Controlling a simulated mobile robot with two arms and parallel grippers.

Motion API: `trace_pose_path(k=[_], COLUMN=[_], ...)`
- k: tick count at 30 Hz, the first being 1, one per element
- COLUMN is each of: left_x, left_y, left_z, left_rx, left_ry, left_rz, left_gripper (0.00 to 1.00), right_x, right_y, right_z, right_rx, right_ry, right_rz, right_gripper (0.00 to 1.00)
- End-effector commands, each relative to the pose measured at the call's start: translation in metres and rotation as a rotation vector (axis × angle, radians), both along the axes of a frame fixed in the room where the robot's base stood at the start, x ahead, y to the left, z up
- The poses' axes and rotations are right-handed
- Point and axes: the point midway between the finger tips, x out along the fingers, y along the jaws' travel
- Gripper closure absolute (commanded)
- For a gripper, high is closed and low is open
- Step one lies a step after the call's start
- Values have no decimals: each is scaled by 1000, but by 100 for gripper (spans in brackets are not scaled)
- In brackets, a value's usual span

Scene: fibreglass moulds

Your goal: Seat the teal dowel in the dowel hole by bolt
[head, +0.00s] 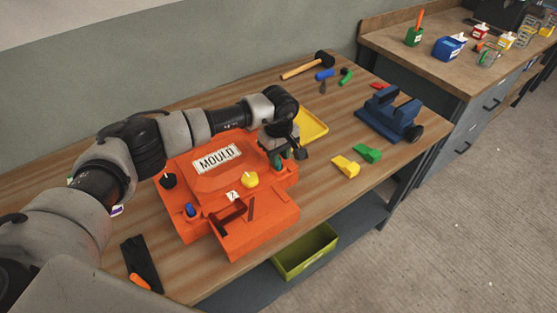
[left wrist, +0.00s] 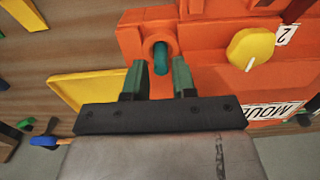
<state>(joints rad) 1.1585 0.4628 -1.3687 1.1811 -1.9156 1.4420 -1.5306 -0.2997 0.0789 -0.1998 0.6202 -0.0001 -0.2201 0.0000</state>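The orange mould (head: 190,165) lies on the workbench with a MOULD label on top. My left gripper (head: 284,160) is over its right back corner. In the left wrist view, the dark green fingers of this gripper (left wrist: 158,75) are apart, with a clear gap between them. The teal dowel (left wrist: 161,58) shows just beyond the fingertips, inside a round orange collar at the mould's corner; neither finger visibly touches it. How deep it sits I cannot tell. The bolt is not clearly identifiable. My right gripper is not in view.
A yellow knob (head: 250,180), a black knob (head: 168,181) and a blue peg (head: 190,210) stand on the mould. A yellow tray (head: 313,124) lies behind my left gripper. Yellow and green blocks and a blue vise (head: 390,116) are to the right.

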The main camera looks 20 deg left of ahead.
Motion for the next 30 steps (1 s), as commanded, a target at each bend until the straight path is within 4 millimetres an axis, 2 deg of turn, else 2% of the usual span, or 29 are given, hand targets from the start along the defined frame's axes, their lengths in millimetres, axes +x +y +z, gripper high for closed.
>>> trace_pose_path(k=[9, 15, 30], left_x=[0, 0, 0], left_y=[1, 0, 0], left_z=[66, 91, 97], left_rx=[0, -1, 1], left_ry=[-3, -2, 1], left_rz=[-1, 0, 0], left_gripper=[74, 74, 74], right_x=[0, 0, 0], right_y=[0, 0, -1], right_z=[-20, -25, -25], right_rx=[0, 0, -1], right_ry=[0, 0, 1], right_rz=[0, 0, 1], right_gripper=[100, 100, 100])
